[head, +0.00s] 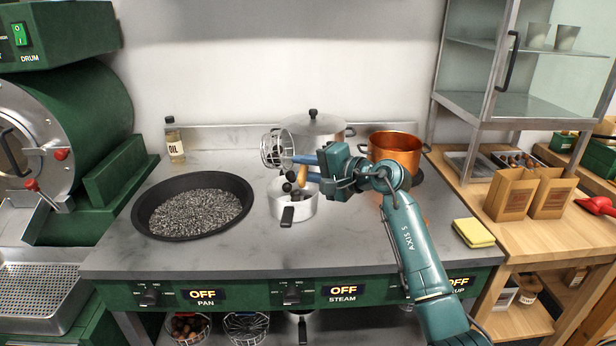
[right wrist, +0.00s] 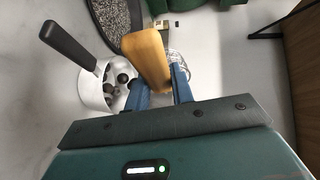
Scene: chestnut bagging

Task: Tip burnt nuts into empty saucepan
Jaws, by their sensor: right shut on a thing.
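My right gripper (head: 300,168) is shut on the wooden handle (head: 302,177) of a wire basket (head: 274,149). The basket is tipped on its side above the back left of a small white saucepan (head: 277,207). Several dark nuts (head: 288,187) show at the saucepan's mouth; I cannot tell whether some are still in the air. In the right wrist view the wooden handle (right wrist: 149,60) lies between the blue fingers, and dark nuts (right wrist: 124,77) lie inside the saucepan (right wrist: 91,92). The basket is mostly hidden there. My left gripper is not in view.
A wide black pan (head: 145,222) of grey granules stands left of the saucepan. A lidded steel pot (head: 322,127) stands behind, and a copper pot (head: 395,143) to the right. An oil bottle (head: 174,143) is at the back left.

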